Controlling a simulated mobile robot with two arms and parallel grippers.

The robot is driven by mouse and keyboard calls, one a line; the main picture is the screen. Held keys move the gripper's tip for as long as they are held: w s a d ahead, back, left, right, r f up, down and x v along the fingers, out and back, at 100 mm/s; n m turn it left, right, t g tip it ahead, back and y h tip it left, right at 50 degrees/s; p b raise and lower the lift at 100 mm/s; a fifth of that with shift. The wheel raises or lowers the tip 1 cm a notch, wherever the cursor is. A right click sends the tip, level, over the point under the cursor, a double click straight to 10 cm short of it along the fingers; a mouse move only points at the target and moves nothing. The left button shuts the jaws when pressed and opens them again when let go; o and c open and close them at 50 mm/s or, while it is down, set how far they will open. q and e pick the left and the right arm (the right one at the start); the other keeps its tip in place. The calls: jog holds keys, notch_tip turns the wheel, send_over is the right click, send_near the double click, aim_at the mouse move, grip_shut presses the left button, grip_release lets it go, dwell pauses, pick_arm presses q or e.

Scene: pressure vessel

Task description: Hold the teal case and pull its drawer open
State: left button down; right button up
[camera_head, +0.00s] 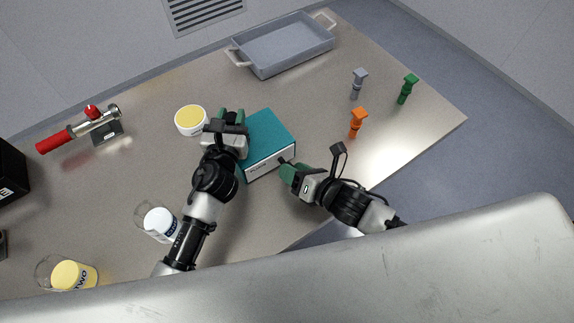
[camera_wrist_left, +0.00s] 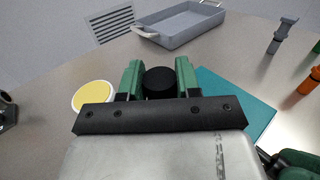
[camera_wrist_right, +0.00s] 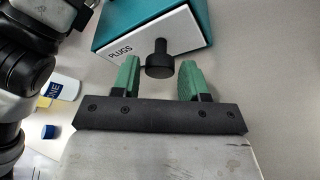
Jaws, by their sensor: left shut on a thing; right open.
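The teal case (camera_head: 268,132) stands on the table, with a white drawer front (camera_wrist_right: 150,45) reading "PLUGS" on its near side. The drawer looks shut. A black knob (camera_wrist_right: 160,62) sticks out of the drawer front. My right gripper (camera_head: 287,168) is open in front of it, its green fingertips (camera_wrist_right: 159,75) on either side of the knob; I cannot tell whether they touch it. My left gripper (camera_head: 228,122) is at the case's left edge, shut on a black round knob (camera_wrist_left: 160,83). The case's top (camera_wrist_left: 235,100) shows right of it; the knob's base is hidden.
A yellow-lidded tub (camera_head: 191,120) stands close left of my left gripper. A white-lidded jar (camera_head: 160,224) is near my left forearm. Grey, green and orange plugs (camera_head: 356,122) stand to the right. A grey tray (camera_head: 285,47) is at the back.

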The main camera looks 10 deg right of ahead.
jog(key=shift+x, duration=1.25)
grip_shut()
jog(key=s+d, duration=0.1)
jog(key=s, duration=0.1)
jog(key=s+d, duration=0.1)
jog(key=s, duration=0.2)
jog(key=s+d, duration=0.1)
jog(key=s, duration=0.2)
jog(key=shift+d, duration=0.1)
grip_release()
